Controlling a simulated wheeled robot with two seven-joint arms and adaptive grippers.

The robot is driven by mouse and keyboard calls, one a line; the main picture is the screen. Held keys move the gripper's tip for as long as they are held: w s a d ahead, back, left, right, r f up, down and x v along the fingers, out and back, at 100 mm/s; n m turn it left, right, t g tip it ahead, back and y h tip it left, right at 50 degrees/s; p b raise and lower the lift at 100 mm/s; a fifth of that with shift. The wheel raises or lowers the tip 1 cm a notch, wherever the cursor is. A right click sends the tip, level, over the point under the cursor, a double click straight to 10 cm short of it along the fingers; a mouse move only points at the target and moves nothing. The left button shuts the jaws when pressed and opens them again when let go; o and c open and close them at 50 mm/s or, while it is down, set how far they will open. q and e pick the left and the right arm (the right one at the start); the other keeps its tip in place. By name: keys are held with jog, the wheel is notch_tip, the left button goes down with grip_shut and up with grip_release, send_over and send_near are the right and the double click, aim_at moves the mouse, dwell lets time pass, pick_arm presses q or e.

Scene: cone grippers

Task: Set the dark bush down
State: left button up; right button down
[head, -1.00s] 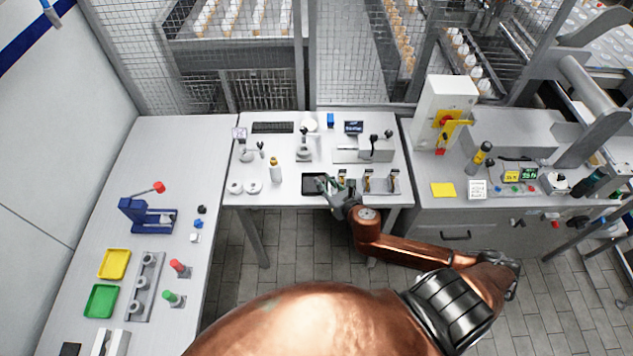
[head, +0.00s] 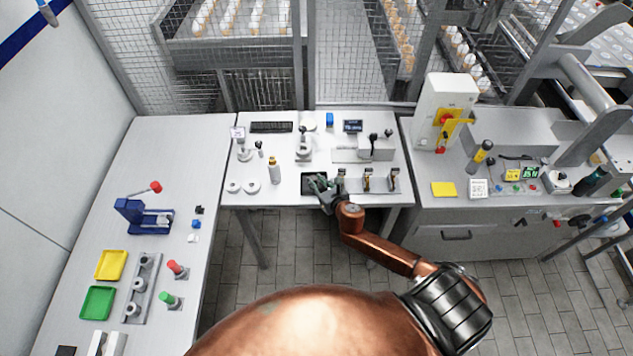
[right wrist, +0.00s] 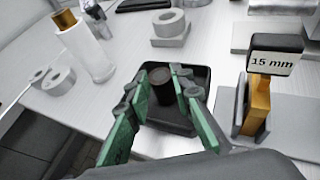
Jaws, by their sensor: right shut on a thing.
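My right gripper (head: 319,182) is over the small black tray (head: 305,191) at the front of the middle table. In the right wrist view, its green fingers (right wrist: 164,84) are shut on the dark bush (right wrist: 161,88), a short dark brown cylinder held upright. The bush is within the outline of the black tray (right wrist: 205,76); I cannot tell whether its base touches the tray floor. In the head view the bush is too small and covered to make out.
A gauge stand labelled 15 mm (right wrist: 275,60) stands close right of the tray. A white bottle (right wrist: 85,45) and pale rings (right wrist: 58,80) are to the left. A grey ringed part (right wrist: 169,25) stands behind. White table is bare between tray and bottle.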

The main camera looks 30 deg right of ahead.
jog(key=shift+f, duration=0.15)
jog(key=c, duration=1.7)
grip_release()
jog(key=shift+r, duration=0.2)
jog(key=v, duration=1.2)
jog(key=shift+p, duration=0.35)
